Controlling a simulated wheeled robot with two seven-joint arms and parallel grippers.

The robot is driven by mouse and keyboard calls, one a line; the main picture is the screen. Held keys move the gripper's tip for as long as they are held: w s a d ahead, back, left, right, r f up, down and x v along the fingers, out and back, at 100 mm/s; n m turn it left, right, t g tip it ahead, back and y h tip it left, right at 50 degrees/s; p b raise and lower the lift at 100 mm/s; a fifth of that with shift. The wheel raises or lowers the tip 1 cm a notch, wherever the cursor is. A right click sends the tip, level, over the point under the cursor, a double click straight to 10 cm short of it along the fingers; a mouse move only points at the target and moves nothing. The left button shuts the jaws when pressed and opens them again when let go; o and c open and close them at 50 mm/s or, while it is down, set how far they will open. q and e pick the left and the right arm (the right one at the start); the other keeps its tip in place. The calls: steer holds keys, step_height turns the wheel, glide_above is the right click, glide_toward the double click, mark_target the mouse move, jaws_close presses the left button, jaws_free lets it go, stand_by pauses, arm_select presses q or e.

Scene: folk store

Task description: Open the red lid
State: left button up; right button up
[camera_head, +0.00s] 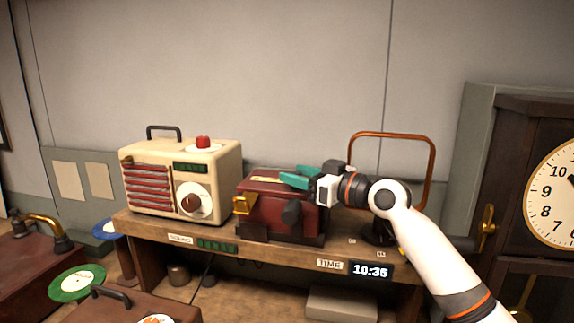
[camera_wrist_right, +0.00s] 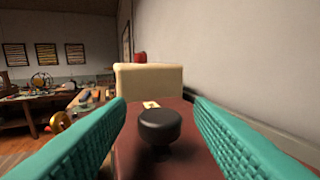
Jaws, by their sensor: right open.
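A dark red box with a red lid (camera_head: 262,188) stands on the wooden shelf in the head view. A brass piece (camera_head: 243,204) is on its left front, and a dark knob (camera_head: 291,212) shows on its front right. My right gripper (camera_head: 298,179) is over the lid's right part, its teal fingers pointing left. In the right wrist view the fingers (camera_wrist_right: 160,128) are spread apart with nothing held. A round black knob (camera_wrist_right: 160,124) shows between them against the red lid (camera_wrist_right: 188,152). The lid looks closed. My left gripper is not in view.
A cream radio (camera_head: 205,170) stands close left of the box. A copper-coloured frame (camera_head: 428,165) on a dark stand is behind my right arm. A digital clock (camera_head: 370,271) is at the shelf front, and a large clock (camera_head: 553,195) is at right. The wall is close behind.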

mark_target(287, 185)
steer(key=shift+p+x, duration=0.4)
steer(key=shift+x, duration=1.25)
jaws_close()
